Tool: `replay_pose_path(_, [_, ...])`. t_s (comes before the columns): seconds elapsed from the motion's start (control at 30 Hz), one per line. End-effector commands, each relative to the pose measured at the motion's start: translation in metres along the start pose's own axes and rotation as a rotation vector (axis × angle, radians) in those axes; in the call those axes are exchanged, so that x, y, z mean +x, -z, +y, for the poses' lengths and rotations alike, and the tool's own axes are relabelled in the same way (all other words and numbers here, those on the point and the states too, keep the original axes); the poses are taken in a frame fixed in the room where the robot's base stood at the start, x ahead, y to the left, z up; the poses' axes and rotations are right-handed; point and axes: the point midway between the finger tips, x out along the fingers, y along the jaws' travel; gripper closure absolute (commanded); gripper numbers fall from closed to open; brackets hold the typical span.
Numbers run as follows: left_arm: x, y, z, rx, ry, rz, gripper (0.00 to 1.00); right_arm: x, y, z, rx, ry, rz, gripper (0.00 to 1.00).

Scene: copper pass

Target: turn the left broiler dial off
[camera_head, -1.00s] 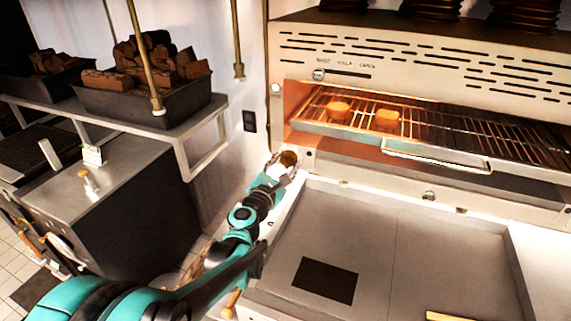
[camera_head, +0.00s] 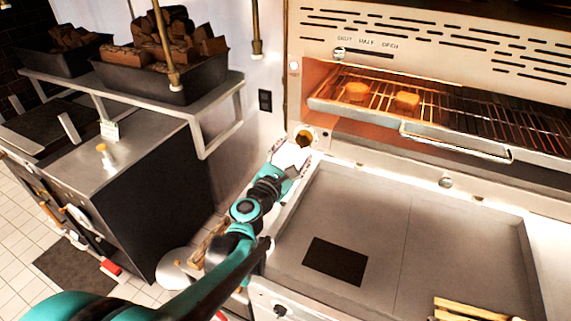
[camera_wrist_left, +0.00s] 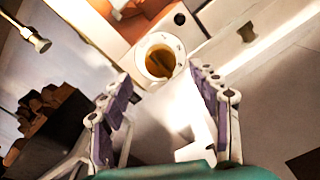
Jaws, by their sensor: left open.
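The left broiler dial (camera_head: 305,137) is a round brass-brown knob in a pale ring, on the broiler's front below its left corner. In the left wrist view the dial (camera_wrist_left: 160,62) lies straight ahead, just beyond my fingertips. My left gripper (camera_head: 293,150) is open, with its fingers spread to either side of the dial's line. The wrist view shows both purple-padded fingers (camera_wrist_left: 162,82) apart with nothing between them. I cannot tell whether either finger touches the dial. My right gripper is not in view.
The lit broiler rack (camera_head: 455,115) with two toasted pieces is above right. Another knob (camera_head: 447,182) sits further right on the front. A flat counter (camera_head: 380,215) lies below. A shelf of wood-filled trays (camera_head: 160,82) stands at left.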

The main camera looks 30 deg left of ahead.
Motion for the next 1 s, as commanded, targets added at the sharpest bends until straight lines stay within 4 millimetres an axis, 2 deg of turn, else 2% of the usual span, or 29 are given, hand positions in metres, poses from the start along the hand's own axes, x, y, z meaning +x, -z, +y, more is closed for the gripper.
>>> replay_pose_path(0.03, [-0.013, 0.0, 0.001, 0.0, -0.002, 0.001, 0.38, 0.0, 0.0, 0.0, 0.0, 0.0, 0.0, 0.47])
replay_pose_path(0.2, [-0.045, 0.001, 0.0, 0.0, -0.002, 0.001, 0.38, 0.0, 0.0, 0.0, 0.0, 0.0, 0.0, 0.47])
replay_pose_path(0.4, [-0.068, 0.001, 0.0, 0.0, -0.001, 0.001, 0.38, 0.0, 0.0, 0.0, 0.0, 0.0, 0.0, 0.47])
replay_pose_path(0.6, [-0.074, 0.0, 0.0, 0.0, 0.0, 0.0, 0.38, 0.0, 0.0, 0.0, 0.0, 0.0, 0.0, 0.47])
replay_pose_path(1.0, [-0.074, 0.0, 0.0, 0.0, 0.0, 0.0, 0.38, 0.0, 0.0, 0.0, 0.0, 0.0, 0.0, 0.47])
